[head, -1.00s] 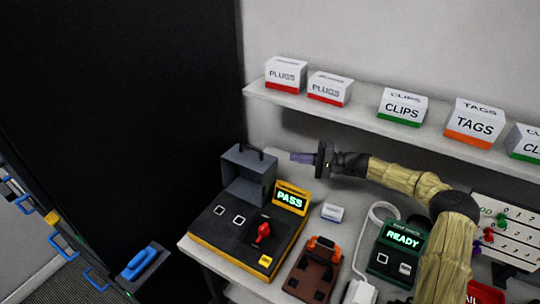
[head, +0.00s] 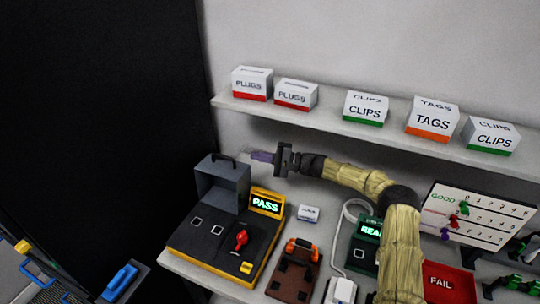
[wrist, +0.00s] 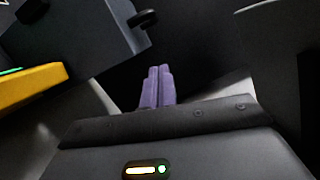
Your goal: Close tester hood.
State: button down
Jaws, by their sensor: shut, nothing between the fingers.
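The tester (head: 205,248) is a black and yellow box at the left of the bench, with a red lever and a lit screen reading PASS (head: 265,205). Its grey hood (head: 221,182) stands raised at the back of the tester. My gripper (head: 254,156) is just right of the hood's top, behind the PASS screen, pointing left. Its purple fingers are together and hold nothing. In the wrist view, the fingers (wrist: 157,88) are side by side, and the hood (wrist: 80,35) is at upper left, apart from them. The yellow screen housing (wrist: 32,90) is at the left.
A shelf (head: 330,128) with several labelled boxes runs above my arm. A small white box (head: 308,213), a brown device (head: 294,270), a READY unit (head: 366,240) and a red FAIL tray (head: 448,284) are on the bench. A black wall stands left.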

aim_at(243, 164)
jog(key=s+a+p, duration=0.1)
jog(key=s+a+r+p, duration=0.1)
jog(key=a, duration=0.1)
jog(key=s+a+p, duration=0.1)
jog(key=a, duration=0.1)
jog(key=shift+s+a+r+p, duration=0.1)
jog(key=shift+a+r+p, duration=0.15)
jog(key=shift+p, duration=0.15)
jog(key=shift+d, duration=0.4)
jog(key=shift+a, duration=0.2)
jog(key=shift+b, duration=0.3)
